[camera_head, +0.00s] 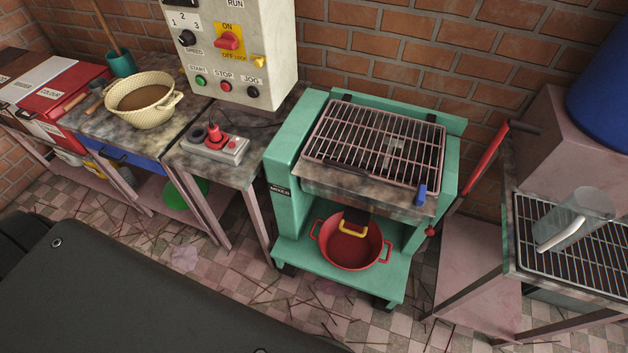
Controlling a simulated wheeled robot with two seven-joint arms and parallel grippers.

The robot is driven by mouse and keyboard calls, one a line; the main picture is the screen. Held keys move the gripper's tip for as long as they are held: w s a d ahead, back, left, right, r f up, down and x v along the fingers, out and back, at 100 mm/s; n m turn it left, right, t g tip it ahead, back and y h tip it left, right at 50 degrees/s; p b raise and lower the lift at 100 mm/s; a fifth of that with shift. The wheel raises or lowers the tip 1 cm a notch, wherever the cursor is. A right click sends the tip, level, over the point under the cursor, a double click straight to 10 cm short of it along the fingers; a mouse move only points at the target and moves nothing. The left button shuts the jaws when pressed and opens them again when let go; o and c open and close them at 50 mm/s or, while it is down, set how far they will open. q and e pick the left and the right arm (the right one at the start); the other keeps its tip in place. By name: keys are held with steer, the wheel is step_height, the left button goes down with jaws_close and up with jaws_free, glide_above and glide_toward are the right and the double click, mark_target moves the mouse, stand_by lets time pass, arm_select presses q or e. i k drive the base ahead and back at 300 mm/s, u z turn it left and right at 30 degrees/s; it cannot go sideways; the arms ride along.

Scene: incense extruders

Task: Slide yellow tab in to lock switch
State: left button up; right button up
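The control panel (270,25) is a beige box at the top centre, standing above a small metal table. Its red rotary switch (229,41) sits on a yellow plate marked ON above and OFF/LOCK below. The yellow tab (258,61) sticks out at the lower right of that plate, near the panel's edge. Whether the tab is pushed in is too small to tell. Neither of my grippers shows in this view.
A grey power strip with a red plug (216,145) lies below the panel. The green mixer (290,205) with a grille stands right of it. A woven bowl (142,99) is on the left table. Sticks litter the tiled floor.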

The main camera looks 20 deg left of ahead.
mark_target(258, 64)
steer(key=u, duration=0.85)
